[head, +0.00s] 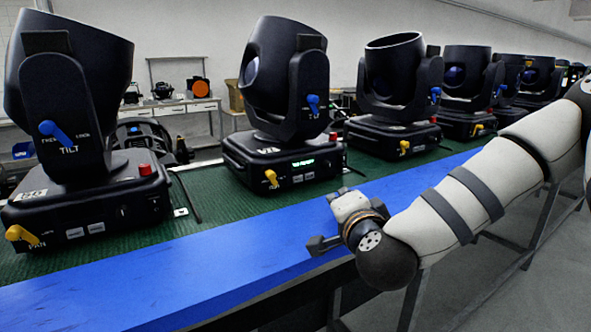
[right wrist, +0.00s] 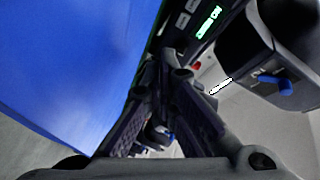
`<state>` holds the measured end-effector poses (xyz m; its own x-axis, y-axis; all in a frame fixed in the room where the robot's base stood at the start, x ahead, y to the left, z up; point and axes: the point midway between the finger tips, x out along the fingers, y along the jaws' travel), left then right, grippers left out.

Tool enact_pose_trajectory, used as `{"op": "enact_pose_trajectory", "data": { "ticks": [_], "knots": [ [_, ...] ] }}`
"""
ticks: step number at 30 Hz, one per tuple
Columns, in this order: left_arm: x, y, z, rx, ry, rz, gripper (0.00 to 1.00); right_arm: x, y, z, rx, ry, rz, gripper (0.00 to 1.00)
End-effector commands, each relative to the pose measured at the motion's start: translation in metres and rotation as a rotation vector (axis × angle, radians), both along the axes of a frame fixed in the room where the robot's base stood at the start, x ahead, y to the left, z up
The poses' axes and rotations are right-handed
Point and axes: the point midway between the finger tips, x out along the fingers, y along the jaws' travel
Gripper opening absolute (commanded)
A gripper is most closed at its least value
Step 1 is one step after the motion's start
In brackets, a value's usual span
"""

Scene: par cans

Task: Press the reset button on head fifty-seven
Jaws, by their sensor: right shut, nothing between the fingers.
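Moving-head lights stand in a row on a green-topped bench. The nearest light (head: 68,90) at left has a red button (head: 145,170) on its base. The second light (head: 275,80) has a lit green display (head: 303,163) and a red button (head: 333,137); its number plate (head: 263,150) is too small to read surely. My right gripper (head: 343,193) is shut and empty, in front of and below the second base's right end, apart from it. In the right wrist view, my fingers (right wrist: 168,82) meet near a red button (right wrist: 197,65) and a green display (right wrist: 208,22). My left gripper is out of view.
The blue bench edge (head: 180,277) runs along the front and is clear. A third light (head: 395,80) and several more stand to the right. Yellow pan levers (head: 271,178) and blue tilt levers (head: 313,103) stick out. Black cables lie between bases.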

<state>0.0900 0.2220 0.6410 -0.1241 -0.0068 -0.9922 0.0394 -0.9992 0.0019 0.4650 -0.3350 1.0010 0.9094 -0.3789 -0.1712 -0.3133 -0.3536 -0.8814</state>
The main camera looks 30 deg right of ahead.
Motion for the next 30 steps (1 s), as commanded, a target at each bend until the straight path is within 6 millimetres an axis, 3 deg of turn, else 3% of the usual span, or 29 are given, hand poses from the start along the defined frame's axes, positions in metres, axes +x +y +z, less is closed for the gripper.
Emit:
{"op": "enact_pose_trajectory", "data": {
  "ticks": [16,30],
  "knots": [
    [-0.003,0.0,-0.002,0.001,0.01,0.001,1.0,0.006,0.001,-0.002,-0.001,0.003,0.001,0.0],
    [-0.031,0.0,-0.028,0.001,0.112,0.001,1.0,0.071,0.006,-0.007,-0.003,0.009,0.001,0.0]
  ]
}}
